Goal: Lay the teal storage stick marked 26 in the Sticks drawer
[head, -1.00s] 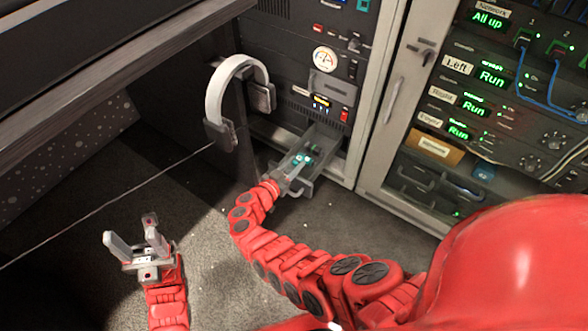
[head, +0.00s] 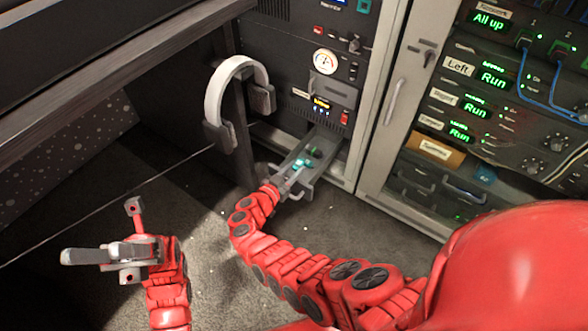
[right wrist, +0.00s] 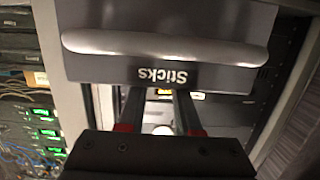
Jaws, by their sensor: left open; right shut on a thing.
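The Sticks drawer (head: 327,142) is open at the bottom of the left rack. In the right wrist view its front (right wrist: 110,70) fills the top, with an upside-down Sticks label and a pale handle bar (right wrist: 165,48). My right gripper (head: 297,172) is at the drawer's front end; its fingers (right wrist: 158,98) pass behind the front panel, which hides the tips. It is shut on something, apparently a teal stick. Teal spots (head: 303,162) show by the tips inside the drawer; no number is readable. My left gripper (head: 104,231) is open and empty above the floor.
White headphones (head: 238,68) hang at the desk's edge (head: 120,70), left of the drawer. A second rack (head: 455,120) with lit green displays and blue cables stands on the right. The carpet (head: 220,270) in front is clear.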

